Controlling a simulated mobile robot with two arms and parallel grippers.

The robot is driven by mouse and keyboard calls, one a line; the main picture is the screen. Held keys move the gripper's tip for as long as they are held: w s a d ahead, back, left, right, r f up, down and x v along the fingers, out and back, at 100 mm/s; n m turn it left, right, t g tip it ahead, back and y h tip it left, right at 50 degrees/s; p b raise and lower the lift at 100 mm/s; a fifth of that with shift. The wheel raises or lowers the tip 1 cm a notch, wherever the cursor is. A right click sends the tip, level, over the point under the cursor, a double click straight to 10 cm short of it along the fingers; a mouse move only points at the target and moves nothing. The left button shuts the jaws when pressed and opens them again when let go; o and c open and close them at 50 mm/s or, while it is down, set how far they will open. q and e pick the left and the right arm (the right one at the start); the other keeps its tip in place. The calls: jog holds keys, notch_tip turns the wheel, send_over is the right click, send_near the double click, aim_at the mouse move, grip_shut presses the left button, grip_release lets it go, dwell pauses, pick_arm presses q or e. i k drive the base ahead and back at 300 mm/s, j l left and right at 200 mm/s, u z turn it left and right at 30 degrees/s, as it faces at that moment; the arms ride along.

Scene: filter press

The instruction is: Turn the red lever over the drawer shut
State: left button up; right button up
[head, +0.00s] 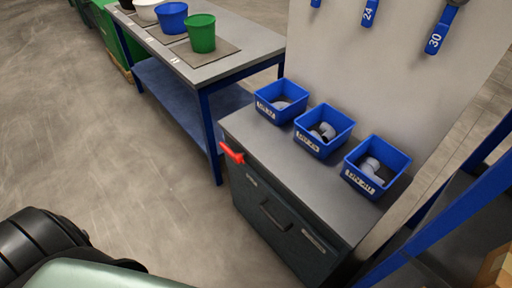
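The red lever (232,153) is at the upper left corner of the dark drawer cabinet, just below the worktop edge. It sticks out toward the left of the picture, slanting slightly. The drawer front (285,230) below it is dark grey, with a black handle (275,215) in its middle. The drawer looks flush with the cabinet, though I cannot tell for sure. Neither of my grippers is in view.
Three blue bins (323,130) with fittings stand on the grey worktop (262,139). A blue-framed table (262,42) with coloured buckets is behind left. Blue shelving (452,208) stands at right. Wrenches (440,30) hang on the panel. The floor (130,150) left of the cabinet is clear.

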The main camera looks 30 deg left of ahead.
aim_at(238, 158)
jog(key=i+j+z, duration=0.1)
jog(key=j+z, duration=0.2)
jog(key=z, duration=0.15)
jog(key=j+z, duration=0.25)
jog(key=z, duration=0.2)
jog(key=j+z, duration=0.3)
jog(key=z, duration=0.15)
jog(key=j+z, duration=0.3)
jog(key=z, duration=0.15)
jog(key=k+l, duration=0.05)
